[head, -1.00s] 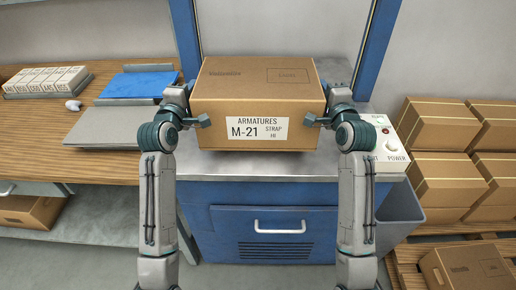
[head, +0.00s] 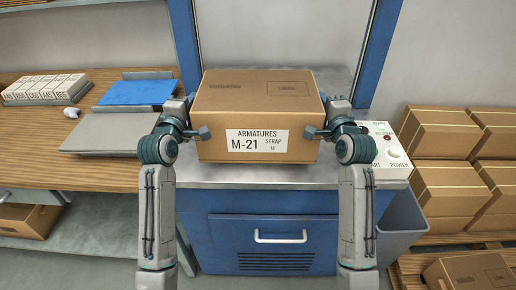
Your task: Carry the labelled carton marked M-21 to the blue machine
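The brown carton (head: 258,110), labelled ARMATURES M-21 (head: 257,142), is level between my two grippers, over the metal top (head: 258,174) of the blue machine (head: 222,222). I cannot tell whether its underside touches the top. My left gripper (head: 196,130) is against the carton's left side, with one finger showing at the front left corner. My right gripper (head: 320,130) is against the right side, with a finger at the front right corner. The other fingers are hidden or unclear, so their opening cannot be read.
Left is a wooden bench (head: 30,155) with a blue tray (head: 140,91), a grey plate (head: 108,134) and labelled white blocks (head: 45,88). Stacked cartons (head: 440,135) and a grey bin (head: 402,218) are right.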

